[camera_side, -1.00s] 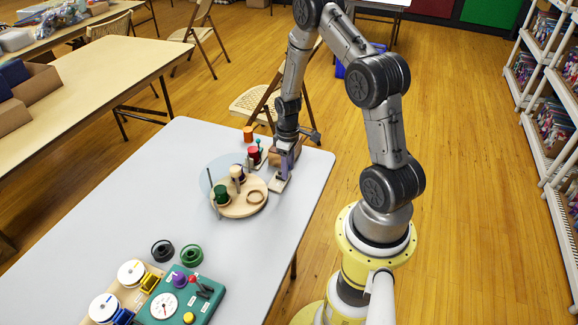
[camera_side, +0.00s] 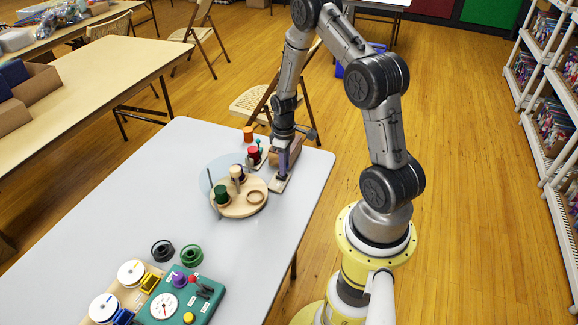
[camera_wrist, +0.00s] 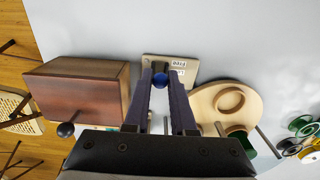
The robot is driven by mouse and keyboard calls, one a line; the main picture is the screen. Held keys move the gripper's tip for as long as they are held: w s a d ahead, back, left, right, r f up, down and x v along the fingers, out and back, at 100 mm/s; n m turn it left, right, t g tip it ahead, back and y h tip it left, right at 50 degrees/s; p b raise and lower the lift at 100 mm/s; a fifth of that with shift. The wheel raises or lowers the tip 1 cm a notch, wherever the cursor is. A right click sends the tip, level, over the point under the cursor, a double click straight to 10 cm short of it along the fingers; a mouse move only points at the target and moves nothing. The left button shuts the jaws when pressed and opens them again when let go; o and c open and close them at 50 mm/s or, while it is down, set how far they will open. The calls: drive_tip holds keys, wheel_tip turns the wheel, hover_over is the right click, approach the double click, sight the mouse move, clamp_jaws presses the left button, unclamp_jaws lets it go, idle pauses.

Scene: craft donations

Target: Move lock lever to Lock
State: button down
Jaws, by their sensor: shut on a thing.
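The lock lever's base is a small pale plate (camera_wrist: 182,62) lying flat on the table; in the side view the plate (camera_side: 279,184) is at the table's right side. The plate has a label that seems to read "Free", seen upside down. My fingers hide much of the plate, and I cannot see a "Lock" label.
A brown wooden box (camera_wrist: 85,85) with a dark knob stands close beside my gripper. A round wooden board (camera_wrist: 206,102) with a ring and spools is on the other side. A green panel (camera_side: 205,292) with controls is at the near end. The table's middle (camera_side: 150,205) is clear.

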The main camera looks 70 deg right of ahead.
drive_tip(key=shift+w+r, duration=0.15)
drive_tip(key=shift+w, duration=1)
drive_tip(key=shift+w, duration=0.7)
drive_tip(key=shift+f, duration=0.2)
